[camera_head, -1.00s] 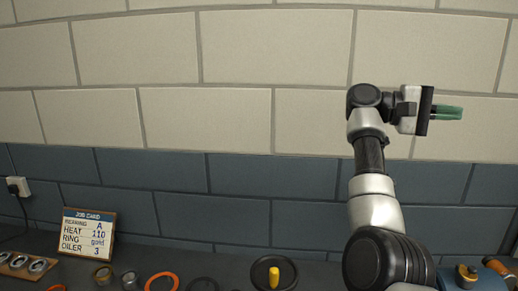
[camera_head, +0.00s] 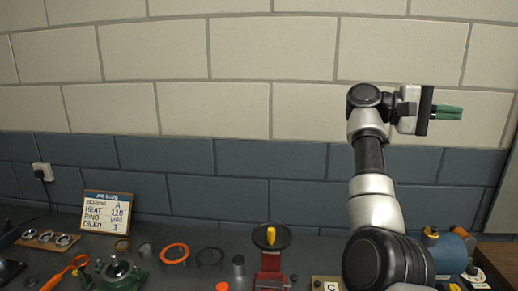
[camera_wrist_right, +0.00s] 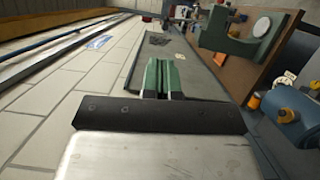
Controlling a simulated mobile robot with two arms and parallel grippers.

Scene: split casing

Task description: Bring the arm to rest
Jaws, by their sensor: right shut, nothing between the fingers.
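My right arm stands raised on the right side of the head view, in front of the wall. Its gripper (camera_head: 448,112) has green fingers that point to the right, high above the bench, shut with nothing between them. The green fingers (camera_wrist_right: 164,76) also show in the right wrist view, close together and empty. My left gripper is in neither view.
The bench below holds a job card (camera_head: 106,211), an orange ring (camera_head: 175,253), a dark ring (camera_head: 210,257), a red stand with a black wheel (camera_head: 270,264) and a blue cylinder (camera_head: 449,256). The air around the gripper is clear in the head view.

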